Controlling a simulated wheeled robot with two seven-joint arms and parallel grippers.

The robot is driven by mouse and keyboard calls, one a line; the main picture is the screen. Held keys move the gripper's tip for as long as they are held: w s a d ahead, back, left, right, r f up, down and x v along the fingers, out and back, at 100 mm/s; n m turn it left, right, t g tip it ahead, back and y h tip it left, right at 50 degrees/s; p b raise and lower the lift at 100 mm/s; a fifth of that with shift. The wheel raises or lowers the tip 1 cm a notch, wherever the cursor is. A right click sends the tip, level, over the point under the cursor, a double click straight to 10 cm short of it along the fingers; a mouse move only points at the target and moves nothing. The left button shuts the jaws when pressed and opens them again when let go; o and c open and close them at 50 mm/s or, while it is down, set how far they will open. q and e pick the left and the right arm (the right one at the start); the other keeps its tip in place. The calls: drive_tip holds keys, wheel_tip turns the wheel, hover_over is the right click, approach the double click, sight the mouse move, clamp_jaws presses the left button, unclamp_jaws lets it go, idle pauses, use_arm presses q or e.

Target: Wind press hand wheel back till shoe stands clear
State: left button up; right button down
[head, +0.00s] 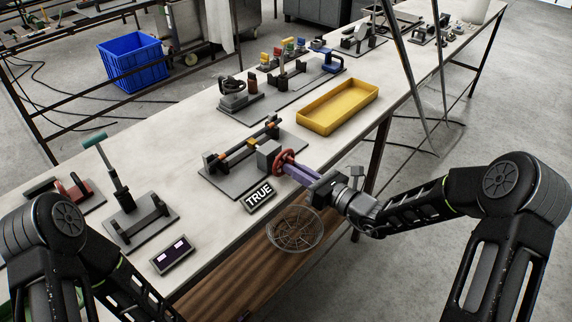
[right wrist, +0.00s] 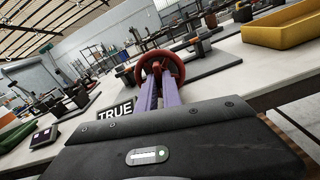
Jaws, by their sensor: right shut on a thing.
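The red hand wheel (head: 283,160) is at the near right end of the press (head: 228,181), which has a grey base, dark end blocks, a rail with orange parts and a grey block (head: 268,155) beside the wheel. My right gripper (head: 289,168) reaches in from the right, its purple fingers shut on the hand wheel. In the right wrist view the two fingers (right wrist: 159,84) lie against the wheel (right wrist: 160,63), which faces the camera. I cannot make out which part is the shoe, nor any gap at it. My left arm shows at the lower left; its gripper is out of view.
A "TRUE" sign (head: 259,197) stands just in front of the press. A yellow tray (head: 338,106) is behind and right. A lever fixture (head: 137,214) and a small display (head: 172,254) are to the left. A wire basket (head: 295,229) sits below the table edge.

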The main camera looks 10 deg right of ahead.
drive_tip(key=shift+f+n+b, duration=0.1)
drive_tip(key=shift+n+b, duration=0.4)
drive_tip(key=shift+b, duration=0.1)
drive_tip(key=shift+n+b, duration=0.4)
drive_tip(key=shift+n, duration=0.1)
drive_tip(key=shift+n+b, duration=0.4)
drive_tip(key=shift+b, duration=0.2)
drive_tip(key=shift+n+b, duration=0.55)
drive_tip(key=shift+n, duration=0.05)
